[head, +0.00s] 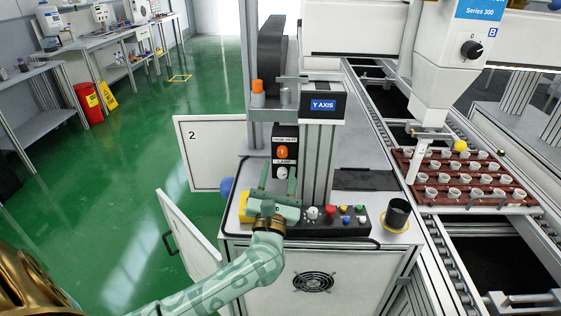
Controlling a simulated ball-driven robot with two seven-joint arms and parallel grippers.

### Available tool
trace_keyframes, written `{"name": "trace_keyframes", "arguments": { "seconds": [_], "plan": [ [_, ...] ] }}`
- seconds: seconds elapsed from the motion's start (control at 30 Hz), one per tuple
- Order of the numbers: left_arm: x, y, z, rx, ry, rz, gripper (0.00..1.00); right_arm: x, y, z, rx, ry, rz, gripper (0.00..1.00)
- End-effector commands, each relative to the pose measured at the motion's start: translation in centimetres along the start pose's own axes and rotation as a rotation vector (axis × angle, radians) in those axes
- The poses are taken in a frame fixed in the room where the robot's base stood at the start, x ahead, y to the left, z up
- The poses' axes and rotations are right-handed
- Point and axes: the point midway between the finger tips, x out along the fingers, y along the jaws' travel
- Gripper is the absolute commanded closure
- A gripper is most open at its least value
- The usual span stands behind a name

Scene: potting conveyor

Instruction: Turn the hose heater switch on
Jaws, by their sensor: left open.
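The hose heater switch (282,152) is an orange round knob under a small white label that seems to read "HOSE HEAT". It sits on a dark upright box on the machine. A white lamp knob (282,172) with a "LAMP" label is just below it. My left gripper (278,177) is open, its two green fingers pointing up at the box, around the height of the lamp knob and below the orange knob. I cannot tell whether the fingers touch the box. The exact setting of the orange knob is too small to read. My right gripper is not in view.
A control strip (345,222) with several coloured buttons lies right of my left wrist. A black cup (398,213) stands further right. The grey "Y AXIS" column (318,165) rises close right of the box. A red tray (440,193) of small cups sits on the conveyor.

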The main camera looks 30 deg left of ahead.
Motion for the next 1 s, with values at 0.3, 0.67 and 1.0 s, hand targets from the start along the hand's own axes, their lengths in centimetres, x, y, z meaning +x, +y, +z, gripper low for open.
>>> {"name": "trace_keyframes", "arguments": {
  "seconds": [0.3, 0.67, 1.0],
  "plan": [
    [3.5, 0.0, 0.0, 0.001, 0.000, 0.001, 0.55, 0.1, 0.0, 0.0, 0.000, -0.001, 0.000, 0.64],
    [3.6, 0.0, 0.0, 0.001, 0.000, 0.000, 0.80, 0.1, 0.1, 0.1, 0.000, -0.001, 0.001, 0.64],
    [3.6, 0.1, 0.1, 0.013, 0.000, -0.005, 1.00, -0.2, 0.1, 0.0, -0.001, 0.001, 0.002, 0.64]
  ]
}}
